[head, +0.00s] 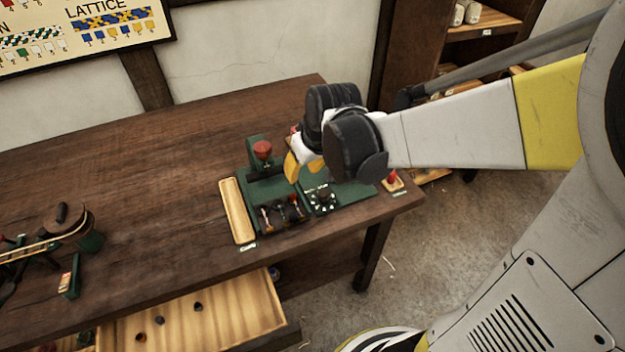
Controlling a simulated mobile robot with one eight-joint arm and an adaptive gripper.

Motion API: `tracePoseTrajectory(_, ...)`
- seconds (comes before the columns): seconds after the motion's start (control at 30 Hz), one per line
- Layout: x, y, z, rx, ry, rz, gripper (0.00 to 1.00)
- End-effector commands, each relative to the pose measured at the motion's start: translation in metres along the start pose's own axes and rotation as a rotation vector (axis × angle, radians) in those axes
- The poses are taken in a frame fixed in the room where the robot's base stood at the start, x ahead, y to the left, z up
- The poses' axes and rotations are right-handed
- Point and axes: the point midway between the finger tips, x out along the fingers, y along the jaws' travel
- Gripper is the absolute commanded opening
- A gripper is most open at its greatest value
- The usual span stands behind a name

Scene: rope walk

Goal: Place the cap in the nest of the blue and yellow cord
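My gripper (303,168) hangs over the green bench device (277,186), its yellow fingertips pointing down. My wrist hides part of the device, and I cannot tell whether the fingers hold anything. The device has a red knob (263,150) on top and several small coloured pieces in its front. Small dark pieces, possibly caps, lie apart in the open drawer (235,312); one dark piece (197,307) is nearest its right side. I cannot tell which thing is the cap or the nest. A blue and yellow cord pattern (112,20) is on the wall chart.
A long wooden tray (238,210) lies left of the device. A red button (393,177) on a small wooden base is near the table's right corner. Green and dark tools (70,225) stand at left. The wooden table (150,150) is clear at its middle and back.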

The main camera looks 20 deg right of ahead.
Motion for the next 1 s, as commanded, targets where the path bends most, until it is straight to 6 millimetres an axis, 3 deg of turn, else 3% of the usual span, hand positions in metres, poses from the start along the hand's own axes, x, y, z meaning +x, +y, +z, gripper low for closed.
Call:
tracePoseTrajectory(0.1, -0.043, -0.010, 0.018, 0.031, 0.046, 0.025, 0.33)
tracePoseTrajectory(0.2, -0.074, -0.017, 0.036, 0.063, 0.091, 0.047, 0.33)
tracePoseTrajectory(0.4, -0.111, -0.027, 0.072, 0.114, 0.171, 0.073, 0.33)
tracePoseTrajectory(0.6, -0.122, -0.030, 0.090, 0.137, 0.209, 0.083, 0.33)
tracePoseTrajectory(1.0, -0.123, -0.030, 0.091, 0.141, 0.214, 0.084, 0.33)
